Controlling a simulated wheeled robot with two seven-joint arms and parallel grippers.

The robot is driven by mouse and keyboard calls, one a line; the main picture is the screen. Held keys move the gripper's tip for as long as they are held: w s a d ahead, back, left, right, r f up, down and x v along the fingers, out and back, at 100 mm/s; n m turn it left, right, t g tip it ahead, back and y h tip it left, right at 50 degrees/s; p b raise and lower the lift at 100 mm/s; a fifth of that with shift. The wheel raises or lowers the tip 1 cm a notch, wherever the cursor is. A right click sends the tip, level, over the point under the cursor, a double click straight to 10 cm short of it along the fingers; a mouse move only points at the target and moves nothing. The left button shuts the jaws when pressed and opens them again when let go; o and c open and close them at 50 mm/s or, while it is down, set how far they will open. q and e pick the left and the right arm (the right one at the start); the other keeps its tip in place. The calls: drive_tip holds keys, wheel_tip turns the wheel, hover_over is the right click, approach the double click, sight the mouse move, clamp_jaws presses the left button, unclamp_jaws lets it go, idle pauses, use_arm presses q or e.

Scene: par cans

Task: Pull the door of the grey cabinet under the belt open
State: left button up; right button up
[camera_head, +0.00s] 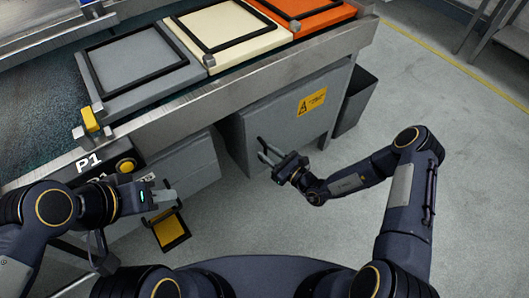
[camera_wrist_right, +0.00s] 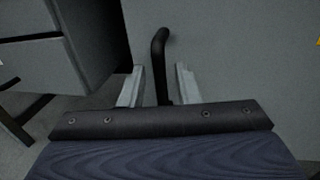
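The grey cabinet (camera_head: 285,118) stands under the belt, with a yellow warning label (camera_head: 311,101) on its front. No gap shows at its door in the head view. In the right wrist view the door (camera_wrist_right: 230,50) fills the right side, and its black bar handle (camera_wrist_right: 158,55) stands upright near the door's left edge. My right gripper (camera_head: 266,151) is open in front of the door. In the wrist view its fingers (camera_wrist_right: 158,87) are apart, one on each side of the handle's lower part; contact does not show. My left gripper (camera_head: 166,196) is away to the left, and its finger gap is unclear.
The belt (camera_head: 50,118) above carries grey (camera_head: 142,66), cream (camera_head: 222,30) and orange trays. A grey drawer unit (camera_head: 190,160) stands left of the cabinet, and a dark bin (camera_head: 356,100) right. A yellow-topped pedal (camera_head: 171,231) is below my left gripper. The floor in front is clear.

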drive_tip(key=shift+x, duration=1)
drive_tip(key=shift+c, duration=0.4)
clamp_jaws()
